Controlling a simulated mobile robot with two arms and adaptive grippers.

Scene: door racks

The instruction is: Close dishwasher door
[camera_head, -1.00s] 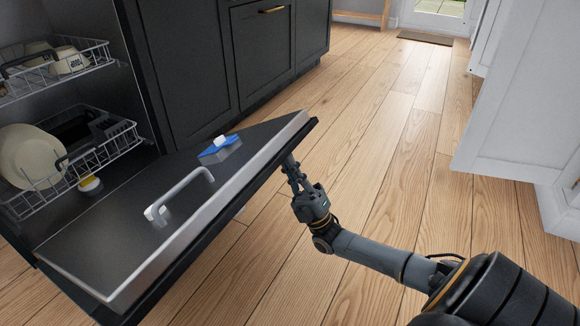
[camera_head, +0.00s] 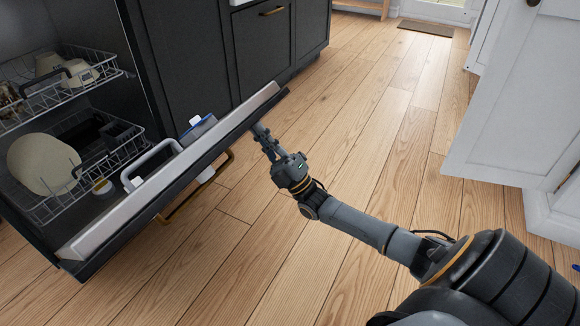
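The dishwasher door (camera_head: 172,178) is partly raised and tilted, seen nearly edge-on at the left. Its brass handle (camera_head: 203,188) shows below the edge on the outer side. My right gripper (camera_head: 264,138) is at the outer side of the door, near its far upper corner, and seems to touch it. Its fingertips are small and partly hidden by the door edge, so I cannot tell whether they are open or shut. The dishwasher's upper rack (camera_head: 72,92) and lower rack (camera_head: 120,150) are inside the dark cabinet. My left gripper is not in view.
A cream plate (camera_head: 42,165) stands in the lower rack and a mug (camera_head: 80,74) in the upper one. Dark cabinets (camera_head: 190,60) stand beyond the door. White cabinets (camera_head: 520,110) are at the right. The wooden floor (camera_head: 370,130) between is clear.

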